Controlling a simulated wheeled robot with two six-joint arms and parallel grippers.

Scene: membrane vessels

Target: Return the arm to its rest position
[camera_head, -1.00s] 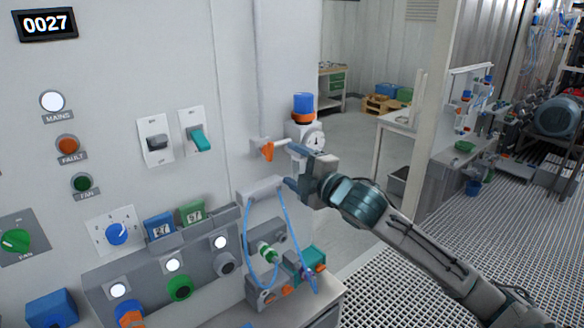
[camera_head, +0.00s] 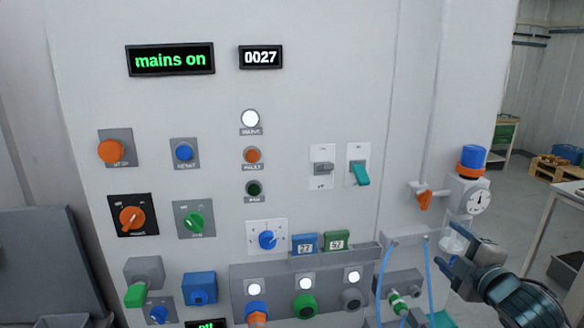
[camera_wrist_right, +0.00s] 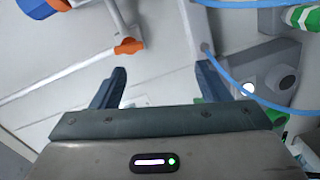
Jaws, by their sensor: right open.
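My right gripper (camera_head: 450,254) is at the lower right of the head view, pointing left toward the panel. Its fingers are apart with nothing between them. It is below and right of the orange valve handle (camera_head: 425,200), clear of it. In the right wrist view my right gripper (camera_wrist_right: 163,82) shows both dark fingers spread over bare grey surface. The orange handle (camera_wrist_right: 129,46) lies beyond the fingers there. My left gripper is in no frame.
A grey control panel (camera_head: 300,100) with knobs, switches and lamps fills most of the head view. A gauge with a blue cap (camera_head: 472,160) stands above my gripper. Blue tubing (camera_head: 430,280) hangs just left of it and also crosses the right wrist view (camera_wrist_right: 225,75).

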